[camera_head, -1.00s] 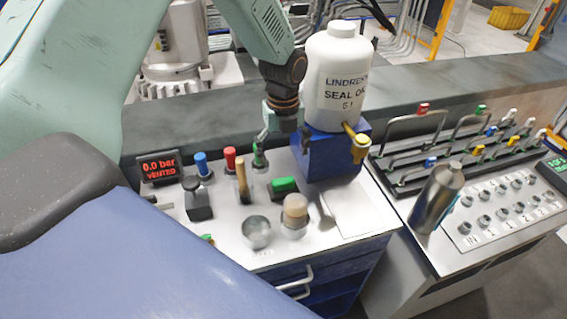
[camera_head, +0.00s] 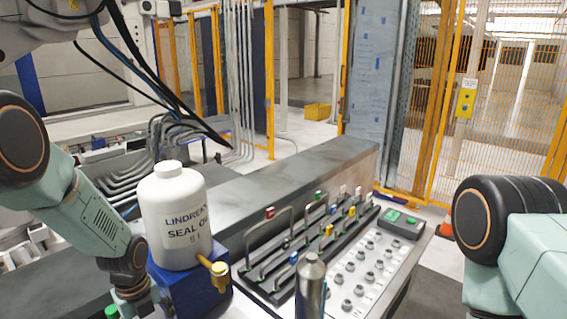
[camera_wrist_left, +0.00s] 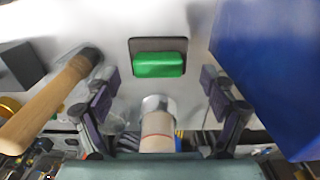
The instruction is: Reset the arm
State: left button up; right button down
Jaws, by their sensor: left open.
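My left arm (camera_head: 90,215) comes in from the left of the head view and points down beside the blue box (camera_head: 190,292). Its fingertips fall below that picture's edge. In the left wrist view my left gripper (camera_wrist_left: 159,78) is open, its two dark fingers well apart with nothing gripped. A green block (camera_wrist_left: 158,64) in a dark frame lies ahead of the fingers on the pale worktop. A small jar with a beige part (camera_wrist_left: 157,128) shows between them, lower in the picture. My right arm (camera_head: 515,235) is at the right edge; its gripper is out of view.
A white seal oil jug (camera_head: 178,225) stands on the blue box, which has a brass tap (camera_head: 218,272). In the wrist view, a wooden-handled tool (camera_wrist_left: 45,103) is left of the fingers.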

pick_arm(q)
notch_tip(320, 180, down, 4)
jog(key=shift+s+f, duration=0.1)
jog(key=shift+f, duration=0.4)
jog(key=shift+r, duration=0.25)
jog(key=shift+f, duration=0.1)
